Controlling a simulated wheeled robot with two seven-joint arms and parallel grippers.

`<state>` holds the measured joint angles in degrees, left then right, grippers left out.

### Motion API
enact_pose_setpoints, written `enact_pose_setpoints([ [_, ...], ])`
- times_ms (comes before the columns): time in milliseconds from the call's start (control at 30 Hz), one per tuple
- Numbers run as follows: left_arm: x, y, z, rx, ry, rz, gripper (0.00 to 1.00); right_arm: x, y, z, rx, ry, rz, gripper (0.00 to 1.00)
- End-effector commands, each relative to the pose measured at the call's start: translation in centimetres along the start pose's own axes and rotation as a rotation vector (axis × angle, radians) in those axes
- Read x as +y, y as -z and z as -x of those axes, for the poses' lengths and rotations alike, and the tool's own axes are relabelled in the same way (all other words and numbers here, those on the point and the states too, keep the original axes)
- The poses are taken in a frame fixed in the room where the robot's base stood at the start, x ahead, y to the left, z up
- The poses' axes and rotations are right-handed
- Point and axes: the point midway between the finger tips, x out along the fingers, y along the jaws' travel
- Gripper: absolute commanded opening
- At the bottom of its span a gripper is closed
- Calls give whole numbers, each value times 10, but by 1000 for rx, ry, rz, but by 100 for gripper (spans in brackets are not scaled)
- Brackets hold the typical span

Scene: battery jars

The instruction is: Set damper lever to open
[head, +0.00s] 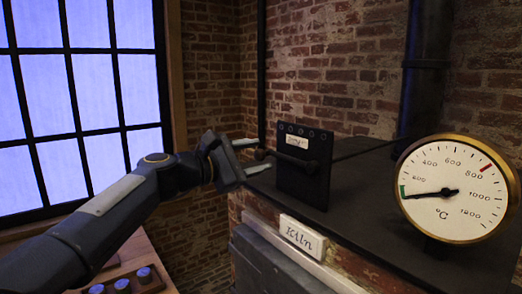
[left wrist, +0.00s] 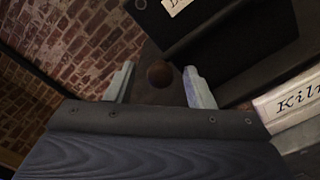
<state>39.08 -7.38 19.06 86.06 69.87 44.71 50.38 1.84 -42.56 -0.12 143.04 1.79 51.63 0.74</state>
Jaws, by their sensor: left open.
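The damper lever (head: 287,158) is a dark bar with a rounded knob at its left end, set across a black plate (head: 301,183) with a small white label. The plate stands upright on top of the kiln. My left gripper (head: 252,157) is open, its two pale fingers at the knob end of the lever. In the left wrist view the brown round knob (left wrist: 160,73) shows between the two open fingers (left wrist: 157,86), with a gap on each side. The label's wording is too small to read. My right gripper is not in view.
The kiln's dark top (head: 365,215) carries a round gauge (head: 450,190) at the right. A white sign (head: 303,235) reading "Kiln" is on its front edge. A black pipe (head: 425,75) rises behind. A wooden rack with blue-topped jars (head: 122,285) is at lower left.

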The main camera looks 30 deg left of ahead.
Motion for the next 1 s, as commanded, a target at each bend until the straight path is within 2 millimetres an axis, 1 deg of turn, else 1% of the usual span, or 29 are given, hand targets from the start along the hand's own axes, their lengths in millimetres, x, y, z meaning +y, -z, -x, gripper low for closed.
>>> enact_pose_setpoints([
  [33, 1, -1, -6, -2, 2, 1, 48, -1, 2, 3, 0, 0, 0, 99],
  [167, 0, -1, -14, -1, 1, -1, 48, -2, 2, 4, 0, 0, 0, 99],
  [433, 0, 0, -16, 0, 0, -2, 48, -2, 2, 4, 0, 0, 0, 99],
  [467, 0, 0, -16, 0, 0, -2, 46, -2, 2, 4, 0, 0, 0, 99],
  [800, 0, -1, -16, 0, -1, -2, 1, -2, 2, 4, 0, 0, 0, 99],
  [1000, 1, -1, -16, -1, -2, -3, 0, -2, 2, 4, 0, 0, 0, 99],
])
